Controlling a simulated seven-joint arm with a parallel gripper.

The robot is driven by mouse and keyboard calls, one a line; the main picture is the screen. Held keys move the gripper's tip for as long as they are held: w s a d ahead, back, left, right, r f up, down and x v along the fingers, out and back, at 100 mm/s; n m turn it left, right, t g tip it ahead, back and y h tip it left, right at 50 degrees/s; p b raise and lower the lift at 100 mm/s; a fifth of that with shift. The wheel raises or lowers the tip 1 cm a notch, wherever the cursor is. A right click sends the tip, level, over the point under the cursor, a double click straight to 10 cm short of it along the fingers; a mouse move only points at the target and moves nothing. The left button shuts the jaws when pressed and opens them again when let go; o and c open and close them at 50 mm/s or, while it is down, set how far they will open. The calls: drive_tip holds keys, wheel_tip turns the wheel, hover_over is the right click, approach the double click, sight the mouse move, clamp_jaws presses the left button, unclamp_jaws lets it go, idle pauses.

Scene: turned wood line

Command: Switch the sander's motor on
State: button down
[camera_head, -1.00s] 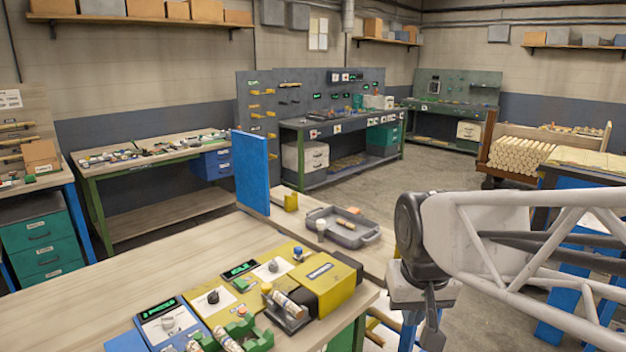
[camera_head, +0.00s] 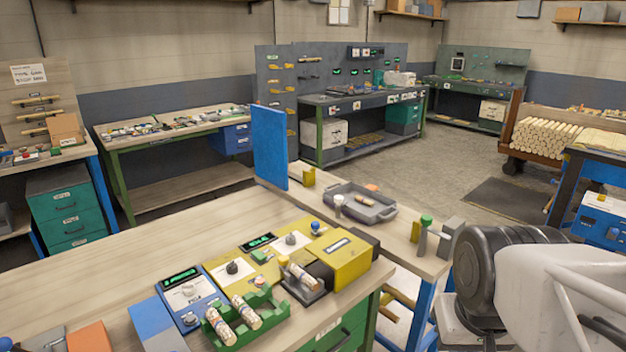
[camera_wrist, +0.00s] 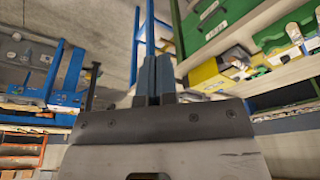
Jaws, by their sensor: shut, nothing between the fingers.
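The machine that looks like the sander is a yellow box (camera_head: 338,262) with a dark end, on the near bench. Beside it is a yellow panel with a lit green display (camera_head: 258,241), a black knob (camera_head: 233,267) and a blue-topped button (camera_head: 315,228). I cannot tell which control is the motor switch. My gripper (camera_wrist: 157,60) shows in the wrist view with its fingers together and empty, apart from the bench. In the head view my arm is at the lower right and the fingertips are hidden. A yellow machine part (camera_wrist: 204,76) shows right of the fingers in the wrist view.
A green holder (camera_head: 247,315) with turned wood pieces and a blue control box (camera_head: 188,293) stand left of the machine. A grey tray (camera_head: 380,213) and a blue upright panel (camera_head: 269,148) stand behind.

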drive_tip(key=w+a+r+m, duration=0.1)
drive_tip(key=w+a+r, duration=0.15)
drive_tip(key=w, duration=0.45)
drive_tip(key=w+a+r+m, duration=0.1)
drive_tip(key=w+a, duration=0.2)
drive_tip(key=w, duration=0.4)
drive_tip(key=m+g, duration=0.3)
drive_tip(key=m, duration=0.4)
hover_over(259, 255)
drive_tip(key=s+d, duration=0.2)
wheel_tip(259, 255, down, 12)
drive_tip(key=shift+w+a, duration=0.15)
drive_tip(key=shift+a, duration=0.1)
wheel_tip(259, 255, down, 14)
